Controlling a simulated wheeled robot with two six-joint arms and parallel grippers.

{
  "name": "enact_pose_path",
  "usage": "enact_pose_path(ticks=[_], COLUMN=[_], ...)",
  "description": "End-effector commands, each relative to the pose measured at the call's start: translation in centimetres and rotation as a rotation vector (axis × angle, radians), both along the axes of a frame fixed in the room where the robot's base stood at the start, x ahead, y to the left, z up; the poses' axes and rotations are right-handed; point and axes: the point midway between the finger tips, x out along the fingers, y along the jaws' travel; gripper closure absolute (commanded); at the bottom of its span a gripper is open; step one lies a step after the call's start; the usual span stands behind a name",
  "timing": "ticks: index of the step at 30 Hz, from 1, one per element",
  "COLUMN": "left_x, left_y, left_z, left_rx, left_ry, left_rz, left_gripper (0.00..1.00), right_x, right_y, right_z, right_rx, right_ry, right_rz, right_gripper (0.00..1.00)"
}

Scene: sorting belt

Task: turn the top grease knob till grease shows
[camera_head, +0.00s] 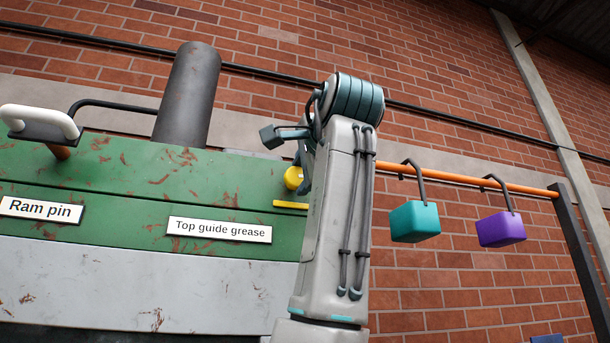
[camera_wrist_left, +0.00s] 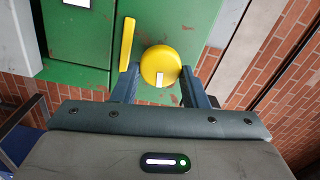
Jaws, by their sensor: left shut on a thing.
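The top grease knob (camera_head: 293,177) is a round yellow knob on the right end of the green machine panel, partly hidden by my left arm in the head view. My left gripper (camera_wrist_left: 161,82) is shut on it, with one finger on each side of the knob (camera_wrist_left: 160,62) in the wrist view. A white mark on the knob's face sits toward the lower edge in that view. A yellow bar (camera_head: 290,205) lies just below the knob in the head view. A label reading "Top guide grease" (camera_head: 219,229) is to the left. My right gripper is not in view.
A "Ram pin" label (camera_head: 40,209), a white handle (camera_head: 40,121) and a dark cylinder (camera_head: 187,94) are at the left. A teal block (camera_head: 414,222) and a purple block (camera_head: 501,230) hang from an orange rail (camera_head: 470,182) to the right of my arm.

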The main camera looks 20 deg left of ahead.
Motion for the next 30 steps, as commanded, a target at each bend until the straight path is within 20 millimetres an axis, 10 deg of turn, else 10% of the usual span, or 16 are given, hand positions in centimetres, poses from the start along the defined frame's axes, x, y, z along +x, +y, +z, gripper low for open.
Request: enact_pose_path(ticks=[21,22,24,30], left_x=[-0.1,-0.1,-0.1,-0.1], left_y=[0.3,0.3,0.3,0.2], left_z=[0.4,0.4,0.4,0.2], left_rx=[0.068,0.068,0.068,0.067], left_ry=[0.035,0.035,0.036,0.038], left_rz=[0.005,0.005,0.004,0.002], left_gripper=[0.83,0.58,0.45,0.40], right_x=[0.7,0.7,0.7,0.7], right_y=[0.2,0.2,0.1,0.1], right_z=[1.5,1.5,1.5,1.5], right_rx=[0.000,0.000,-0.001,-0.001], right_ry=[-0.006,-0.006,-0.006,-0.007], right_rz=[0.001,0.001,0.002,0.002], right_gripper=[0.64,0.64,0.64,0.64])
